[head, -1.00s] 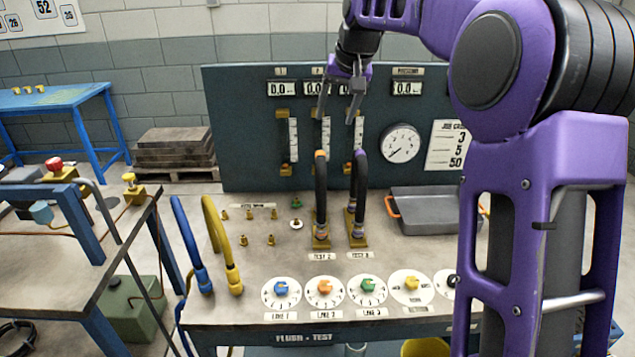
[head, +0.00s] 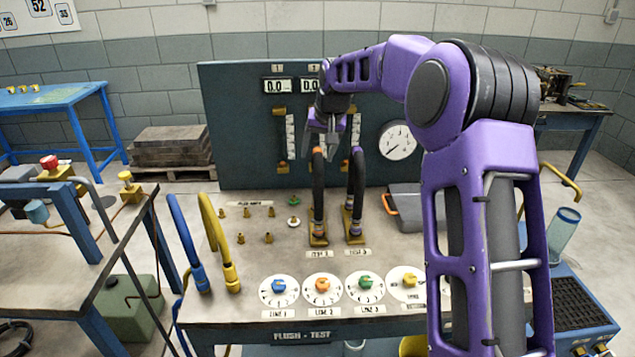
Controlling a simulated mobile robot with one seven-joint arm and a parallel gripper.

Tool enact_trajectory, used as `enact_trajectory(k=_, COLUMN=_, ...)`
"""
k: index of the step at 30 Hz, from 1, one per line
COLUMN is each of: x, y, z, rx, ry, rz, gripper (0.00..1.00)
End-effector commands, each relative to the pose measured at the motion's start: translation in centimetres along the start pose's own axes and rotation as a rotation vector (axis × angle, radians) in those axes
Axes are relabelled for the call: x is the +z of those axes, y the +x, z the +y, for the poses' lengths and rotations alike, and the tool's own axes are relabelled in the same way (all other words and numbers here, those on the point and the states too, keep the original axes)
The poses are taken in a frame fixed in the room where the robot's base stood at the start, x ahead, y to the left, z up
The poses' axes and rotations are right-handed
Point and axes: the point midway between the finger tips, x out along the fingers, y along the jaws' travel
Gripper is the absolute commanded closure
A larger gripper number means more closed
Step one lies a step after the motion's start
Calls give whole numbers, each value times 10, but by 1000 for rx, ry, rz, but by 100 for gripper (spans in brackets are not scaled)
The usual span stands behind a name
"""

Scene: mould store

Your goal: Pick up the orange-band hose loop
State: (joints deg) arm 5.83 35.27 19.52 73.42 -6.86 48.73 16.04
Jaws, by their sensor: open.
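The orange-band hose loop (head: 318,195) is a black hose standing upright on a yellow base plate labelled as a test station, with an orange band near its top. A similar hose loop with a purple band (head: 357,190) stands just to its right. My gripper (head: 322,152) points down at the top of the orange-band loop, its fingers open around or just in front of the band. I cannot tell whether they touch the hose. The gripper partly hides the loop's top.
The bench carries several dials (head: 322,289) in front and small brass fittings to the left. Blue (head: 188,245) and yellow (head: 217,243) hoses arch at the bench's left edge. A grey tray (head: 402,208) lies to the right, partly behind my arm. The gauge panel (head: 240,125) stands behind.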

Motion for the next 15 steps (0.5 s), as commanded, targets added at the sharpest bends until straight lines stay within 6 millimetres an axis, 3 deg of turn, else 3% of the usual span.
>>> enact_trajectory(k=3, x=0, y=12, z=0, rx=0, ry=0, rz=1, gripper=34)
enact_trajectory(k=9, x=0, y=12, z=0, rx=0, ry=0, rz=2, gripper=34)
enact_trajectory(k=15, x=0, y=12, z=0, rx=0, ry=0, rz=2, gripper=70)
